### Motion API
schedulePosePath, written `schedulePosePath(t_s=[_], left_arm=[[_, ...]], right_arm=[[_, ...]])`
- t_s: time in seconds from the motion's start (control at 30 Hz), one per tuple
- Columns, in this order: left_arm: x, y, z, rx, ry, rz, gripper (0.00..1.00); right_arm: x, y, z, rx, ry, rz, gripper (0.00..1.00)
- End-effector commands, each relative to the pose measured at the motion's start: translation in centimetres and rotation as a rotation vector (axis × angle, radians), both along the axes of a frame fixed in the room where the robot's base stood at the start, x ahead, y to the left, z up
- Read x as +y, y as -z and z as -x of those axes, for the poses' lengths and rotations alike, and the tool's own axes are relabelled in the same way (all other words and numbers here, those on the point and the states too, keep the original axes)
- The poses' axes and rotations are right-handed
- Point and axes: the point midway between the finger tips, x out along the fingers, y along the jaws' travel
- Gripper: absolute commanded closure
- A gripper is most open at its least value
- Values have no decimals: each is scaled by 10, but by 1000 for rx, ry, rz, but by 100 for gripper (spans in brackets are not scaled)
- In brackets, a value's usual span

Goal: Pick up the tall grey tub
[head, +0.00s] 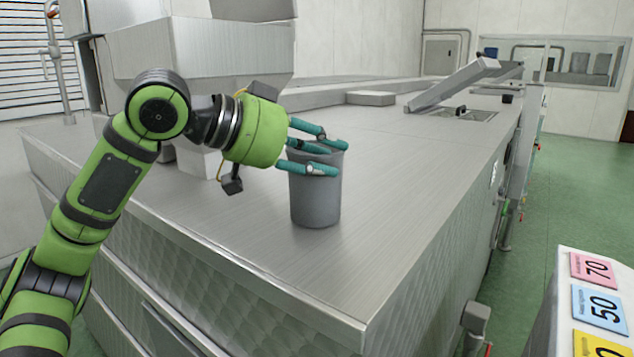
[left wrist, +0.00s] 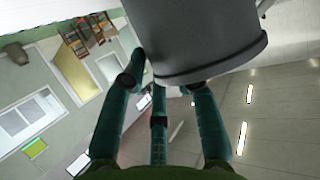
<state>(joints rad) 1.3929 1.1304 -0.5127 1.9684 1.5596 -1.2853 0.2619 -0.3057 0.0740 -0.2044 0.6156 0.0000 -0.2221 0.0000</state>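The tall grey tub (head: 316,203) stands upright on the metal bench top, near its front corner. My left gripper (head: 338,158) is at the tub's upper part, coming in from the left. Its teal fingers are spread; one crosses the near side below the rim, and the others are at or above the rim. In the left wrist view the tub (left wrist: 205,35) fills the top middle, with the left gripper's fingers (left wrist: 165,88) apart and partly overlapped by it. Contact between the fingers and the tub cannot be made out. My right gripper is not in view.
The metal bench (head: 420,175) is clear right of the tub. A big steel hopper (head: 200,45) stands behind my left arm. A low flat block (head: 371,98) lies further back. Number cards, including a blue 50 card (head: 600,308), are at the lower right.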

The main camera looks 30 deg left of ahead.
Motion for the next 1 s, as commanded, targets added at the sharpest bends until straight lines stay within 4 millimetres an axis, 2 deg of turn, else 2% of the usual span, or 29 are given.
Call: schedulePosePath(t_s=[0.2,0.27,0.3,0.77,0.87,1.0], left_arm=[[0,1,-1,-1,0,1,69],[0,1,-1,-1,0,1,93],[0,1,-1,-1,-1,0,100],[0,-3,-1,-6,-1,2,100],[0,-10,-1,-7,0,4,100],[-1,-28,-1,-10,1,4,100]], right_arm=[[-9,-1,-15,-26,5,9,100],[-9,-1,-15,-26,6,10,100],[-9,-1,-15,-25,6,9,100],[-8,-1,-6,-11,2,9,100],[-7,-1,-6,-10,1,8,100],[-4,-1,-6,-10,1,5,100]])
